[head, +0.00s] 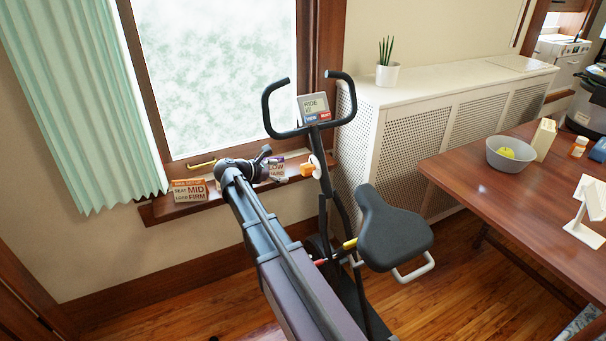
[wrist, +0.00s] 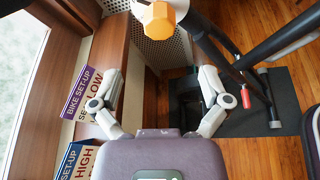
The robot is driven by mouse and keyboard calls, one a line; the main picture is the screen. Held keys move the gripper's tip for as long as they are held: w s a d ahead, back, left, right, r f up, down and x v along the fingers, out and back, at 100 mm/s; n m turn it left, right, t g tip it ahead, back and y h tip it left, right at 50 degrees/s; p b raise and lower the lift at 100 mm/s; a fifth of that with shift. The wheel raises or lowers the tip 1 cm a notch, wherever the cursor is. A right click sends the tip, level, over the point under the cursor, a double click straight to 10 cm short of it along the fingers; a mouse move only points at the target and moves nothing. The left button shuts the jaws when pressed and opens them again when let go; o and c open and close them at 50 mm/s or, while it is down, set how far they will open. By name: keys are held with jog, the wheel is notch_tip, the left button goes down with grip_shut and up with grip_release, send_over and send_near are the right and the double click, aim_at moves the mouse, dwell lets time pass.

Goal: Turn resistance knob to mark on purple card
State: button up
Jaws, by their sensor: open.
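The orange resistance knob (head: 306,170) sits on the exercise bike's front post, below the display. In the wrist view the faceted orange knob (wrist: 160,22) is at the top centre, beyond my fingertips. My gripper (wrist: 160,100) is open, its two grey-white fingers spread wide with nothing between them. In the head view my gripper (head: 264,158) is left of the knob, apart from it. The purple card (wrist: 84,92) stands on the window sill left of my fingers; "BIKE SET-UP" and "LOW" are readable, its lower lines partly hidden by a finger. It also shows in the head view (head: 277,169).
An orange-topped card (head: 190,191) stands on the sill (head: 225,186); a blue card (wrist: 76,160) shows in the wrist view. The bike's handlebar (head: 270,103), display (head: 314,108) and seat (head: 395,236) surround the post. A radiator cover (head: 410,135) stands behind; a table (head: 480,175) is right.

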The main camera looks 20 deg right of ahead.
aim_at(303, 171)
jog(key=b+x, duration=0.3)
jog(key=x, duration=0.7)
jog(key=shift+d, duration=0.1)
jog(key=shift+c, duration=0.2)
jog(key=c, duration=1.1)
